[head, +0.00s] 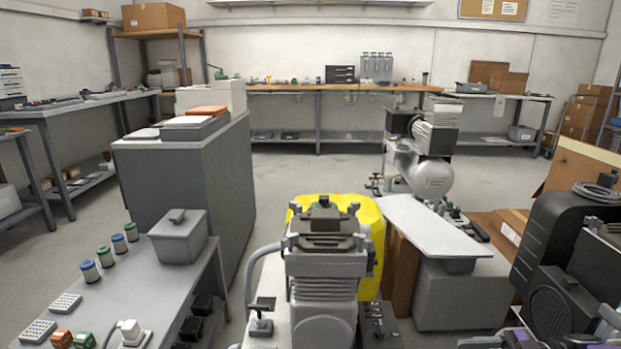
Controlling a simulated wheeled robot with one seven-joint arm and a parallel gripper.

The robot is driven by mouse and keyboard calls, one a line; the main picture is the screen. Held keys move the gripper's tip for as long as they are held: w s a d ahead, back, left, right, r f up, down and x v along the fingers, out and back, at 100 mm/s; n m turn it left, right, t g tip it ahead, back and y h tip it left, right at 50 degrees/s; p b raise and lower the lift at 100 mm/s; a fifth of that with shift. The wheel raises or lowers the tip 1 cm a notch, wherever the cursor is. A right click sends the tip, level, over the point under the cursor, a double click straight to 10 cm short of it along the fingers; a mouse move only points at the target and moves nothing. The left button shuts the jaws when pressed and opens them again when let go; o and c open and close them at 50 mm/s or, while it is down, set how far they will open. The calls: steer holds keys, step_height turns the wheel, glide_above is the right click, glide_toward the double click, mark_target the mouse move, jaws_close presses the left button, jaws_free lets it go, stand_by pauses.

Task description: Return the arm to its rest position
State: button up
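My gripper is not in view, and I cannot make out any part of my arm with certainty. Close in front, at the lower middle, stands a grey and black compressor (323,285) with a finned cylinder. A bright yellow object (370,225) stands directly behind it. Another compressor (425,170) with a silver tank stands farther back, right of centre.
A grey bench (110,285) with small jars and a lidded box (178,237) is at left, before a grey cabinet (175,180). A white panel (430,228) and black machine (560,250) crowd the right. Open floor (305,170) lies beyond.

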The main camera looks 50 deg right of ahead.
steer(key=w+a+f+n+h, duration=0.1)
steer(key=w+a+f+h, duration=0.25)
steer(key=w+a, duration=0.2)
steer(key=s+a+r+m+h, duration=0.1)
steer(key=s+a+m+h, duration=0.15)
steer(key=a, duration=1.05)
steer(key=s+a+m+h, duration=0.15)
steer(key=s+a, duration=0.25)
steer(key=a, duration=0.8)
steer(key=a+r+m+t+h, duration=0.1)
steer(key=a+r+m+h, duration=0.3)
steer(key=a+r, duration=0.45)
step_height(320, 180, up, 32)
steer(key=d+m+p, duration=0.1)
steer(key=p, duration=3.1)
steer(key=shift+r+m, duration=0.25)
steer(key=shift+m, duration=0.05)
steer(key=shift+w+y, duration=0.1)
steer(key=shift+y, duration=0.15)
